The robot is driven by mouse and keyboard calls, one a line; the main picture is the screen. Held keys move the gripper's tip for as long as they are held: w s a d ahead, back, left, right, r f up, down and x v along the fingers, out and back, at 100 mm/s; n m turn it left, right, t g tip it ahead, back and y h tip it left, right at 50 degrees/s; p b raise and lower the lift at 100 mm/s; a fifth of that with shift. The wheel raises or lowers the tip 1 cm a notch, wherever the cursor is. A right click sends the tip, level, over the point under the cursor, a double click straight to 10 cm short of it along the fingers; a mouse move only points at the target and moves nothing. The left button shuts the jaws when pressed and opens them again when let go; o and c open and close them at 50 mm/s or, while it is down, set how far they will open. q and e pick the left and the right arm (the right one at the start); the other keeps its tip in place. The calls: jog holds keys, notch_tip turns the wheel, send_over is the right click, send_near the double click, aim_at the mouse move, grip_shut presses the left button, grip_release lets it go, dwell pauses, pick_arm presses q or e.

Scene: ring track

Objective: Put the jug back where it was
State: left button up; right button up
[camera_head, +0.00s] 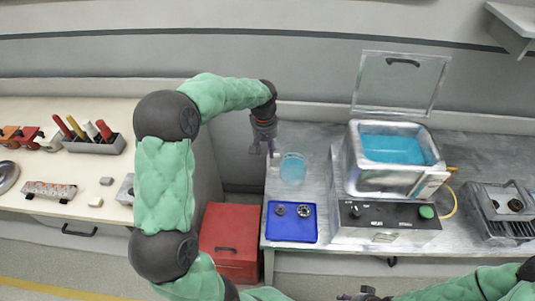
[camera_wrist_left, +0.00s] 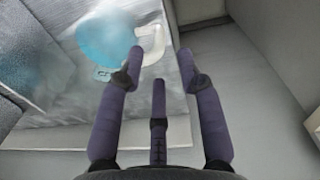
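The jug (camera_head: 293,168) is translucent light blue and stands upright at the left end of the metal table. In the left wrist view the jug (camera_wrist_left: 105,40) is at upper left, its pale handle (camera_wrist_left: 152,40) turned towards my fingers. My left gripper (camera_head: 273,148) hangs just left of the jug. In the left wrist view its purple fingers (camera_wrist_left: 160,66) are spread and hold nothing; the left fingertip overlaps the handle, and I cannot tell if they touch. My right gripper (camera_head: 362,294) is at the bottom edge, partly cut off; its opening is unclear.
A blue tray (camera_head: 292,236) with two small metal parts lies in front of the jug. An open-lidded bath (camera_head: 392,185) of blue liquid stands to the right. A red box (camera_head: 231,240) is on the floor in the gap left of the table. A rack (camera_head: 505,210) stands far right.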

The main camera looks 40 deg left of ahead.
pick_arm(q)
jog(key=shift+s+a+r+p, duration=0.1)
jog(key=shift+r+p, duration=0.5)
jog(key=shift+r, duration=1.95)
